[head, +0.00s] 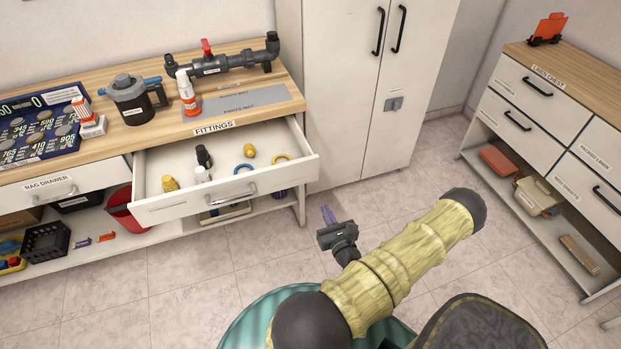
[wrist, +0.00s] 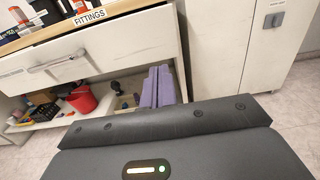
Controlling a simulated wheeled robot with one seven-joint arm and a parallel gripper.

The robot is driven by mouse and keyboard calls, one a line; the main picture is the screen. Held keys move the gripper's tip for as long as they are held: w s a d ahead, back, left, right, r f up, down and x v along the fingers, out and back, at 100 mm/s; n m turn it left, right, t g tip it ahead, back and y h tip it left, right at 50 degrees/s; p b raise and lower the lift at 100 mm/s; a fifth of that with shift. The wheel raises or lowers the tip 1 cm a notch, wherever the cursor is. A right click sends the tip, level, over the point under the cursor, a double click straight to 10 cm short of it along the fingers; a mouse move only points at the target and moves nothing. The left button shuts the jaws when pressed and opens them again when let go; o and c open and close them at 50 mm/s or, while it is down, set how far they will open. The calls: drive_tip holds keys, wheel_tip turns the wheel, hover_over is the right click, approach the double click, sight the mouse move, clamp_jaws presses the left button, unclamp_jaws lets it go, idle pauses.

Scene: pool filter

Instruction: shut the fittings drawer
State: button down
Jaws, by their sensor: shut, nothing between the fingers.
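The fittings drawer (head: 275,187) stands open below its FITTINGS label, pulled out from the bench. Inside lie black, white and yellow fittings, a blue ring and a yellow ring. Its front has a grey bar handle (head: 233,197). The white drawer front and handle also show in the wrist view (wrist: 112,50). My gripper (head: 328,214) is right of the drawer's front corner in the head view, apart from it, over the floor. Its purple fingers are together and empty, and also show in the wrist view (wrist: 158,88).
The rag drawer (head: 50,190) is to the left. A red bucket (head: 122,212) stands on the lower shelf. A tall white cabinet (head: 365,100) adjoins the bench on the right. A linen chest (head: 545,105) stands far right. Floor between is clear.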

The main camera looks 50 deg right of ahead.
drive_tip(key=shift+w, duration=0.2)
drive_tip(key=p, duration=0.1)
approach(307, 173)
drive_tip(key=x, duration=0.7)
drive_tip(key=shift+s+f, duration=0.1)
idle(0.3)
